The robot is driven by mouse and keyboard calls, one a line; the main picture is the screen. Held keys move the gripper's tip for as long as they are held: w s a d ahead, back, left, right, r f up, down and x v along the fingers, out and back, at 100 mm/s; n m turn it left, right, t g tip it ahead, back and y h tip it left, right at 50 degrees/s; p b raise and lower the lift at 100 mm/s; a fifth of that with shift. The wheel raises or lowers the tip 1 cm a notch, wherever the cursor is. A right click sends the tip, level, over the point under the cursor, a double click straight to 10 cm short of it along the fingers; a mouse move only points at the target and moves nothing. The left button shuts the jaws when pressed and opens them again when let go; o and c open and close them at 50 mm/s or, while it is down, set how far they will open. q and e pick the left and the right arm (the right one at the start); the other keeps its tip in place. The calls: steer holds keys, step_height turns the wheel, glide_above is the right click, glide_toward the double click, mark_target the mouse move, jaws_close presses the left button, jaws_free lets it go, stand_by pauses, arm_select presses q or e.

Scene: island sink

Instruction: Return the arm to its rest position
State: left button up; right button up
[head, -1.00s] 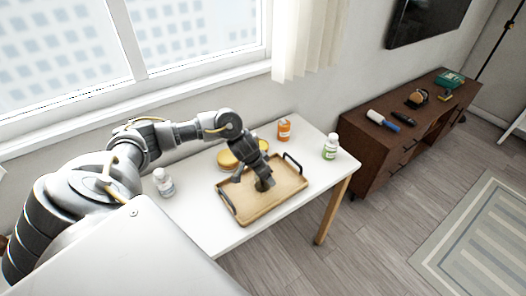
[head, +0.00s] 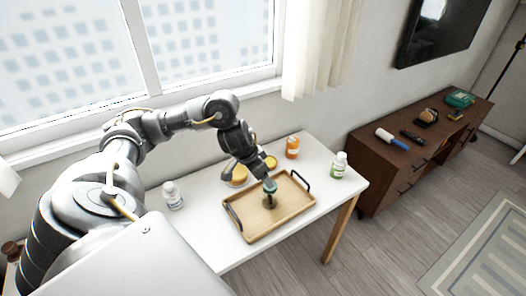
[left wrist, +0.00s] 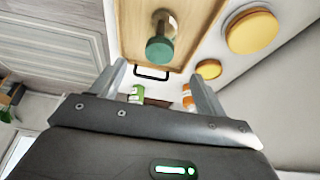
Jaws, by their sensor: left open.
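A light wooden tray (head: 243,228) with dark handles lies on the white table. A small object with a round green end (head: 270,186) stands inside the tray; it also shows in the left wrist view (left wrist: 160,49). My left gripper (head: 250,174) is above the tray's far side, open and empty. In the left wrist view its two fingers (left wrist: 158,72) are spread apart with nothing held between them. The green-ended object is beyond the fingers, apart from them. My left arm reaches in from the left, bent high over the table. My right gripper is in neither view.
White bottle (head: 173,196), yellow-lidded round containers (head: 238,176), orange bottle (head: 292,147) and green-labelled bottle (head: 339,165) stand around the tray. The window (head: 210,45) and wall are close behind the arm. A brown cabinet (head: 385,170) stands at right.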

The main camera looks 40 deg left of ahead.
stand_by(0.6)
arm_select(q)
steer(key=s+d+f+m+t+h, duration=0.1)
steer(key=s+d+f+m+t, duration=0.15)
steer(key=d, duration=0.85)
steer(key=s+d+f+m+t+h, duration=0.1)
steer(key=d+f+t+h, duration=0.15)
steer(key=d, duration=0.85)
steer(key=s+a+f+n+g+y, duration=0.2)
steer(key=s+a+f+g, duration=0.15)
steer(key=s, duration=0.65)
steer(key=s+a+f+n+g+y, duration=0.25)
steer(key=s+f, duration=0.25)
steer(key=s, duration=0.4)
step_height(320, 180, down, 26)
steer(key=s+g+b, duration=0.1)
steer(key=s, duration=0.1)
steer(key=s+a+f, duration=0.2)
steer(key=s+f, duration=0.6)
steer(key=f, duration=0.1)
steer(key=s+a+f+g+b, duration=0.1)
steer(key=s+f, duration=0.7)
steer(key=shift+s+a+f+m, duration=0.15)
steer(key=shift+a+f+m, duration=0.15)
steer(key=shift+a+f, duration=0.05)
